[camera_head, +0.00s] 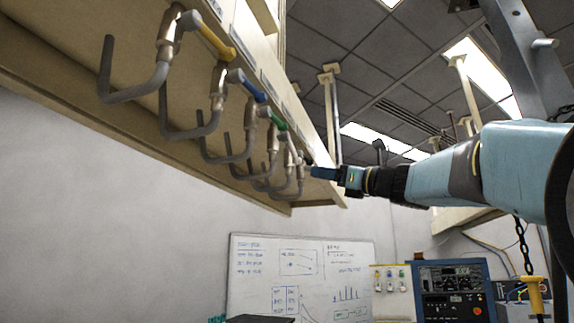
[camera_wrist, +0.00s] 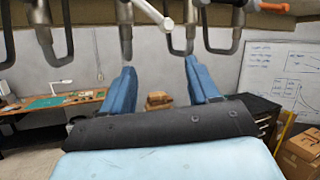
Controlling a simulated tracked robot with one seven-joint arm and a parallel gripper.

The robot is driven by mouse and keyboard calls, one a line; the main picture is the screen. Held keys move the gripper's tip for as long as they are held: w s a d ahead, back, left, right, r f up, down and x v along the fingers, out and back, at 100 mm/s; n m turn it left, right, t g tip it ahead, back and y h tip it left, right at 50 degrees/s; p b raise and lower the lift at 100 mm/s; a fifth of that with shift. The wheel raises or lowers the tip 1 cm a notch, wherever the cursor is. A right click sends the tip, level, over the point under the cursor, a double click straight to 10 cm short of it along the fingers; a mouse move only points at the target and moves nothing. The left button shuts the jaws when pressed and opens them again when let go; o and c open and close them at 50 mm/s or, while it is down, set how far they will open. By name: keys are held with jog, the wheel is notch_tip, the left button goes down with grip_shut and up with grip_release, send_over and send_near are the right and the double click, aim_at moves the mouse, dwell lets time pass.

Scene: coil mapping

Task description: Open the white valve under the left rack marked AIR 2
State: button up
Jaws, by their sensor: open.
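In the wrist view a white valve handle (camera_wrist: 148,11) slants down to the right from a metal fitting under the wooden rack. Its rounded end lies above the gap between my fingers in the picture, apart from them. My gripper (camera_wrist: 160,68) is open and empty, with its two blue fingers spread below the pipes. In the head view my gripper (camera_head: 325,173) reaches in from the right to the far end of the rack (camera_head: 120,130), close to the farthest valves. I cannot pick out the white handle there, and I cannot read any AIR 2 mark.
Valves with a yellow handle (camera_head: 217,40), a blue handle (camera_head: 247,84) and a green handle (camera_head: 273,117) line the rack, with bent grey pipes hanging below. An orange handle (camera_wrist: 262,5) is right of the white one. A whiteboard (camera_head: 300,265) is on the back wall.

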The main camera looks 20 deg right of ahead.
aim_at(298, 161)
jog(key=shift+m+t, duration=0.3)
jog(key=shift+m, duration=0.1)
jog(key=x, duration=0.4)
jog(key=r+x, duration=0.1)
jog(key=x, duration=0.9)
jog(key=shift+s+d+r, duration=0.1)
jog(key=shift+d+r, duration=0.3)
grip_shut()
jog(key=shift+a, duration=0.15)
